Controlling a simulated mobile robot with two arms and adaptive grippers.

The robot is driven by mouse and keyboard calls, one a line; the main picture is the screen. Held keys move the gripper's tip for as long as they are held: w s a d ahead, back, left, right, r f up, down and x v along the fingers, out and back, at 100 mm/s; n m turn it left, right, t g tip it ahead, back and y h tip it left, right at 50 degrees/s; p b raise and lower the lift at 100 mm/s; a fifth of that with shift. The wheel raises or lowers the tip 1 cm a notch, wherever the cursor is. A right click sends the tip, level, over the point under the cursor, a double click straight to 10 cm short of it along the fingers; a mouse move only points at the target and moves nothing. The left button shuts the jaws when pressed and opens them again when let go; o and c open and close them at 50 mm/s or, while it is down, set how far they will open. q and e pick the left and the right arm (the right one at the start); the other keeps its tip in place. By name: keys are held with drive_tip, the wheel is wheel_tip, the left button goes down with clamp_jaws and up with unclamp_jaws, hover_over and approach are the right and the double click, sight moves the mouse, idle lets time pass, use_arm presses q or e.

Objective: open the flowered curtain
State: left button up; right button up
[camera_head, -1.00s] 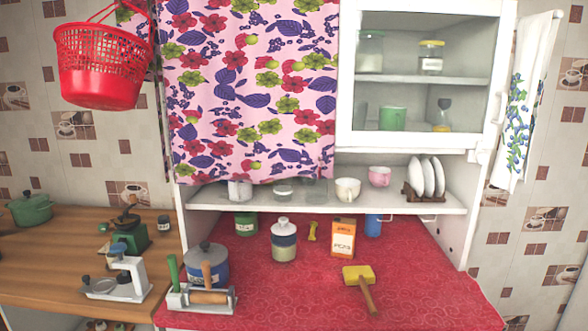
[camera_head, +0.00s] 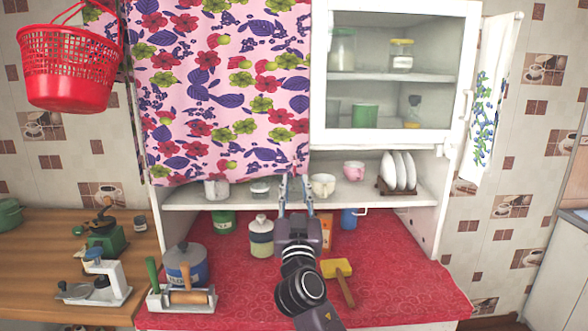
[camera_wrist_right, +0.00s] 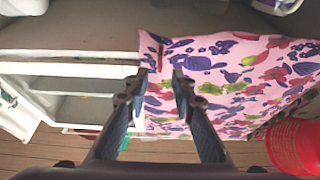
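The pink flowered curtain (camera_head: 225,90) hangs over the left part of the white cabinet, its right edge beside the glass door. My right gripper (camera_head: 295,184) points up at the curtain's lower right corner, its fingers apart. In the right wrist view, the open fingers (camera_wrist_right: 160,82) have the curtain (camera_wrist_right: 225,75) behind them, near its edge; no cloth is visibly pinched. I cannot tell whether the tips touch it. What is behind the curtain is hidden. My left gripper is not in view.
The glass door (camera_head: 393,75) is right of the curtain; a red basket (camera_head: 70,65) hangs left. Cups, including a white one (camera_head: 322,185), stand on the shelf (camera_head: 255,196) near my right gripper.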

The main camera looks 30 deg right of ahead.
sight(295, 169)
drive_tip(key=p+x, duration=0.1)
drive_tip(key=x, duration=0.4)
drive_tip(key=shift+p, duration=0.3)
drive_tip(key=shift+f, duration=0.1)
clamp_jaws()
